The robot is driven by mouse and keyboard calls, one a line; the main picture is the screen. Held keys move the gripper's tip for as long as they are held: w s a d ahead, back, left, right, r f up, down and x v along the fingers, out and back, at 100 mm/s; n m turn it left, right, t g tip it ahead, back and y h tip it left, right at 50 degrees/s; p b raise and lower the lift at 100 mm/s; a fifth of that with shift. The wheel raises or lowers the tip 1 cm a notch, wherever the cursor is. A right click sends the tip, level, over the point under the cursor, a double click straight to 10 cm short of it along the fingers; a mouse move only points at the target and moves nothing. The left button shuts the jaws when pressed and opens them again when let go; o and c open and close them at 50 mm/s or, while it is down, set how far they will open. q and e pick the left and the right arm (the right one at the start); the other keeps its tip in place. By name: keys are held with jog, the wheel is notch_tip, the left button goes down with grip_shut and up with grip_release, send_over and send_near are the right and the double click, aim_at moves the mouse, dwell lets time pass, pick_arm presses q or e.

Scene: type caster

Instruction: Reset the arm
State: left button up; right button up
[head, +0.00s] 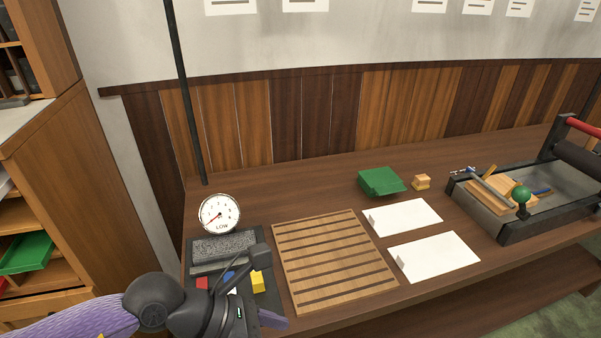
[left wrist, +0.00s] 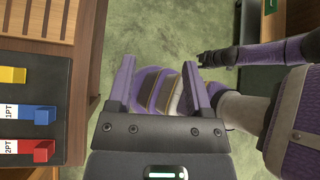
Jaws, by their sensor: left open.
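My left arm comes in from the lower left in the head view, its black wrist over the front left corner of the bench. My left gripper (left wrist: 158,62) shows in the left wrist view with its two purple fingers apart and nothing between them. Beyond them are the green floor and parts of my own body. A dark hand-like end of another purple arm, apparently my right gripper (left wrist: 203,58), shows at the upper right of the left wrist view. Its jaws are too small to read.
A dark tray with red, blue and yellow blocks (head: 258,281) lies beside my left wrist. The bench holds a slatted wooden rack (head: 336,262), white cards (head: 434,257), a green box (head: 380,181), a dial (head: 220,214) and a roller press (head: 517,236). A wooden cabinet (head: 85,180) stands left.

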pick_arm(q)
jog(key=w+d+r+n+t+h, duration=0.1)
jog(key=d+r+n+t+h, duration=0.1)
jog(key=r+n+t+h, duration=0.35)
jog(key=w+d+r+n+t+h, duration=0.2)
jog(key=r+n+t, duration=0.45)
jog(key=n, duration=0.35)
jog(key=w+a+f+n+t+y, duration=0.1)
jog(key=a+f+n+y, duration=0.55)
jog(key=n, duration=0.65)
jog(key=w+a+f+n+y, duration=0.1)
jog(key=a+f+n+y, duration=0.3)
jog(key=a+n+y, duration=0.55)
jog(key=s+f+n+g+y, duration=0.2)
jog(key=s+f+n+g, duration=0.75)
jog(key=s+f, duration=0.4)
jog(key=s+f+g, duration=0.1)
jog(key=s+f, duration=0.3)
jog(key=f, duration=0.6)
jog(key=s+f+g, duration=0.2)
jog(key=s+f, duration=0.1)
jog(key=f, duration=0.7)
jog(key=s+a+f, duration=0.3)
jog(key=s+f, duration=0.4)
jog(key=s, duration=0.5)
jog(key=shift+f+m+g, duration=0.25)
jog(key=shift+m+g, duration=0.2)
